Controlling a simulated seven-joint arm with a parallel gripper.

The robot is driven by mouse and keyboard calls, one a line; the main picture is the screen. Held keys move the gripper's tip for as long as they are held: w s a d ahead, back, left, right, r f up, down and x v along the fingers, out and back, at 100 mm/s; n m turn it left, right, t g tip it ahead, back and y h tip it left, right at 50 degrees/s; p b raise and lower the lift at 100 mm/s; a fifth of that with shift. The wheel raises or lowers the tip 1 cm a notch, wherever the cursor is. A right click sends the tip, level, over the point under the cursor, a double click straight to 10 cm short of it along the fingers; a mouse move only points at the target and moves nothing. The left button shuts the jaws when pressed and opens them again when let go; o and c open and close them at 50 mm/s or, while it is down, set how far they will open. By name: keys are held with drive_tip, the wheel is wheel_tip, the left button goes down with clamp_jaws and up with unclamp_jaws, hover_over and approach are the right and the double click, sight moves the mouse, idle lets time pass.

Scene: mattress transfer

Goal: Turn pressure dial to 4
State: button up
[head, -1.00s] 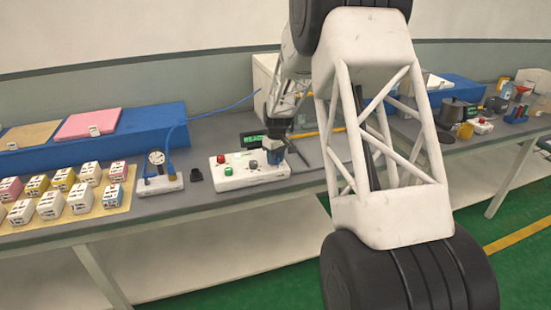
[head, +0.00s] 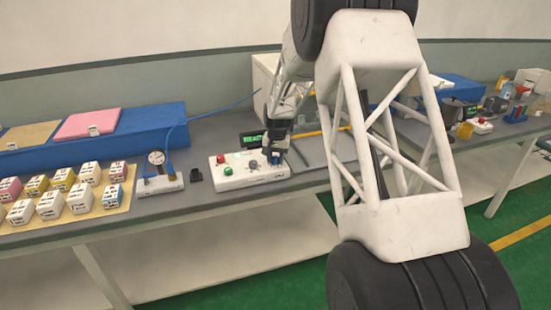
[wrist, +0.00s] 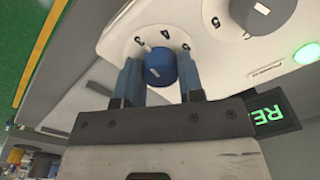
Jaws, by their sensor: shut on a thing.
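A white control box (head: 240,178) stands on the grey bench in the head view. In the wrist view its panel (wrist: 215,62) shows a blue dial (wrist: 162,66) with printed numbers around it, one looking like a 4. The dial has a white mark on its face; which number it points to I cannot tell. My gripper (wrist: 160,78) has its two blue fingers on either side of the dial, shut on it. In the head view my gripper (head: 275,153) is at the right end of the box, and the dial is mostly hidden behind it.
A grey knob (wrist: 262,12) and a lit green button (wrist: 306,53) sit beside the dial. A green-lettered display (wrist: 272,114) stands close to my gripper.

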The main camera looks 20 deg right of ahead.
sight(276, 158)
drive_tip(key=m, duration=0.4)
drive_tip(key=shift+m, duration=0.3)
drive_tip(key=m, duration=0.3)
drive_tip(key=shift+m, duration=0.3)
drive_tip(key=o, duration=0.9)
drive_tip(key=shift+s+r, duration=0.2)
drive_tip(key=shift+r, duration=3.75)
